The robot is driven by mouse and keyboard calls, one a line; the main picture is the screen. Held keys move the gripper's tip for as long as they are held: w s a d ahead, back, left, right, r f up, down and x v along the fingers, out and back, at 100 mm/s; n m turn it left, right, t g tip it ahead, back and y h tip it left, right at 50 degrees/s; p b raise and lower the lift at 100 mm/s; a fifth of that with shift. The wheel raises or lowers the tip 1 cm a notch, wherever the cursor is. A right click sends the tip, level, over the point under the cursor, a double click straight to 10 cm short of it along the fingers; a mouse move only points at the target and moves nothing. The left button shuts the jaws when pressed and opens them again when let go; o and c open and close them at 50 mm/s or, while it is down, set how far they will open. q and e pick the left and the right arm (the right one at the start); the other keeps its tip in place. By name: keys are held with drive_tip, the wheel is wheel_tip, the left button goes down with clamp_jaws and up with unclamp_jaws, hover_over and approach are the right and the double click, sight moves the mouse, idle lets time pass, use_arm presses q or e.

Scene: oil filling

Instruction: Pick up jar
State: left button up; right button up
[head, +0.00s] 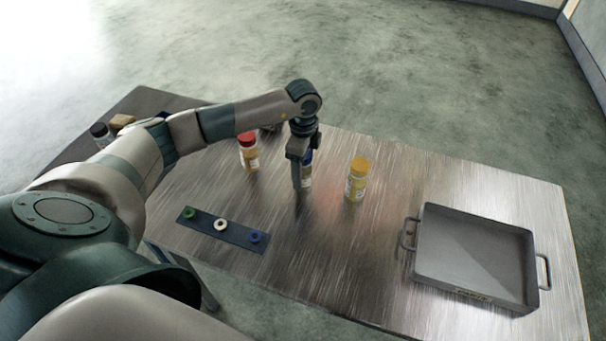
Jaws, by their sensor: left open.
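Three jars stand upright on the metal table: a red-lidded jar (249,154), a blue-lidded jar (307,178) and a yellow-lidded jar (357,181). My left gripper (297,186) points down at the blue-lidded jar, between the other two. It is open, and its fingers hide much of that jar's left side. I cannot tell whether a finger touches the jar. My right gripper is not in view.
A grey tray (431,277) with side handles sits on the table's right part. A dark strip (237,234) with green, white and blue rings lies at the front left. A dark-lidded jar (101,135) and a tan block (123,121) are at the far left.

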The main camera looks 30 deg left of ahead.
use_arm(q)
drive_tip(key=c, duration=1.2)
drive_tip(key=shift+r, duration=0.1)
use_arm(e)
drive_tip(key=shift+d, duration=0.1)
use_arm(q)
drive_tip(key=shift+w+r+b, duration=0.1)
drive_tip(key=shift+r+b, duration=0.25)
drive_tip(key=shift+r, duration=0.1)
drive_tip(key=r, duration=0.1)
drive_tip(key=d+r+b, duration=0.1)
drive_tip(key=r, duration=0.1)
drive_tip(key=shift+r+b, duration=0.15)
drive_tip(key=shift+b, duration=0.15)
drive_tip(key=shift+s+d+r+b, duration=0.5)
drive_tip(key=shift+d+r, duration=0.6)
drive_tip(key=shift+d, duration=0.65)
drive_tip(key=shift+s+d+r+b, duration=0.45)
drive_tip(key=shift+d+r, duration=0.7)
drive_tip(key=shift+d, duration=0.6)
drive_tip(key=shift+s+d+r+b, duration=0.45)
drive_tip(key=shift+d+r, duration=0.65)
drive_tip(key=shift+d, duration=0.65)
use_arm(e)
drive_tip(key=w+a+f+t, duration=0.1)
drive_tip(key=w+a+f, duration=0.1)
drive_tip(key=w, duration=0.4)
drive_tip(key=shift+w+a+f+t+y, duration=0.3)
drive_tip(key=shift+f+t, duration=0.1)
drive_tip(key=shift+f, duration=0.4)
